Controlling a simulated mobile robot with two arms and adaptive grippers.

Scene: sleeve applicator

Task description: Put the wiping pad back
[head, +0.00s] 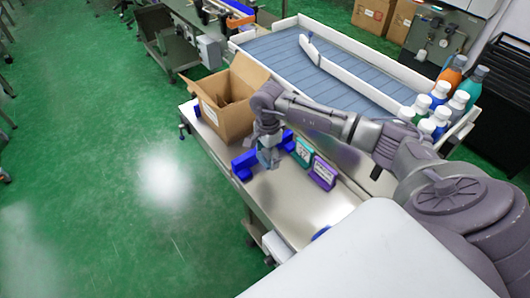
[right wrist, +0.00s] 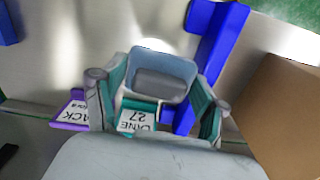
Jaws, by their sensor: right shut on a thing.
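My right gripper (head: 268,152) points down over the metal table, close to the blue holder (head: 242,165). In the right wrist view its two fingers (right wrist: 158,102) are closed on the wiping pad (right wrist: 162,62), a light grey-blue block with a darker grey middle. In the head view only a small light-blue part of the pad shows below the fingers. The blue holder (right wrist: 222,35) also shows beside and behind the pad in the right wrist view. I cannot tell whether the pad touches the holder or the table. My left gripper is not in view.
A teal box (head: 304,152) and a purple box (head: 322,175) stand right of the gripper. An open cardboard box (head: 228,115) stands at its left. Several bottles (head: 440,100) stand at the far right, by a conveyor (head: 330,65).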

